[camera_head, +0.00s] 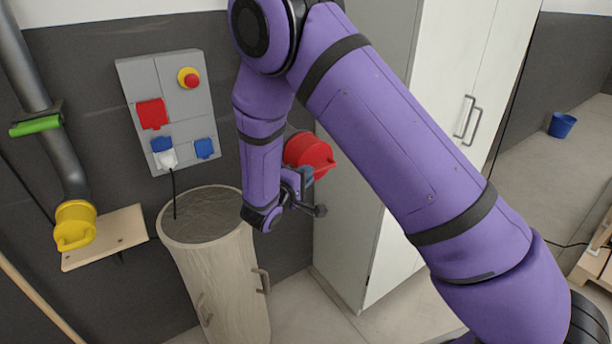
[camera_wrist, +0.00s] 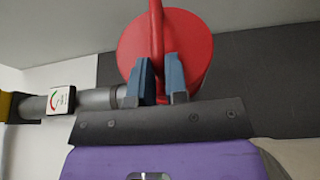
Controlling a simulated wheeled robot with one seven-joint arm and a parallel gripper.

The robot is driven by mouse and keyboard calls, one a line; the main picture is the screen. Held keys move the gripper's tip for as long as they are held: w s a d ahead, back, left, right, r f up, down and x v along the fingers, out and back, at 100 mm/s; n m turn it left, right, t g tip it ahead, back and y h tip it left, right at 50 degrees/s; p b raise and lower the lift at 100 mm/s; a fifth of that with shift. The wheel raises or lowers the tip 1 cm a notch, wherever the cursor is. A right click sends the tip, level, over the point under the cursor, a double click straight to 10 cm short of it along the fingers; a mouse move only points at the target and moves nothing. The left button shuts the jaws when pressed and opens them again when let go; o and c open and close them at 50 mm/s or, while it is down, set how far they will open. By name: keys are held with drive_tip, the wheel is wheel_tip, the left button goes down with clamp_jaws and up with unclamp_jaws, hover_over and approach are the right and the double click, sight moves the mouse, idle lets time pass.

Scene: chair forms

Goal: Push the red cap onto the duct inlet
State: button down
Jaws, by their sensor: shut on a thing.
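My gripper (camera_wrist: 157,80) is shut on the red cap (camera_wrist: 188,45), with its two blue fingers on either side of the cap's raised rib. In the head view the red cap (camera_head: 309,152) is held up beside the cabinet, partly hidden by my arm, and my gripper (camera_head: 303,180) shows just below it. A dark grey duct (camera_head: 38,85) comes down at the left; its lower end carries a yellow fitting (camera_head: 75,226). In the wrist view a grey pipe (camera_wrist: 95,98) with a gauge lies left of the fingers. I cannot tell which opening is the duct inlet.
A wall panel (camera_head: 175,105) with sockets and a red stop button is behind. A tall bin (camera_head: 217,250) stands below it, beside a wooden shelf (camera_head: 110,237). A cabinet (camera_head: 430,130) stands right of my gripper. Open floor lies further right.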

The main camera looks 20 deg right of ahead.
drive_tip(key=c, duration=1.1)
unclamp_jaws()
drive_tip(key=shift+o, duration=0.2)
drive_tip(key=shift+a, duration=0.15)
drive_tip(key=v, duration=1)
drive_tip(key=s+d+r+m+g+y, duration=0.25)
drive_tip(key=s+d+r+g, duration=0.25)
drive_tip(key=d+r, duration=0.3)
drive_tip(key=s+d+r+m+g+y, duration=0.1)
drive_tip(key=s+d+r+m+g, duration=0.4)
drive_tip(key=d+r, duration=0.35)
drive_tip(key=s+d+r+t+y, duration=0.1)
drive_tip(key=s+r+y, duration=0.4)
drive_tip(key=s, duration=0.4)
drive_tip(key=s+d+r+t+y, duration=0.1)
drive_tip(key=s+r+t+y, duration=0.1)
drive_tip(key=s+r+y, duration=0.3)
drive_tip(key=s, duration=0.4)
drive_tip(key=shift+d+t, duration=0.3)
drive_tip(key=shift+d, duration=0.1)
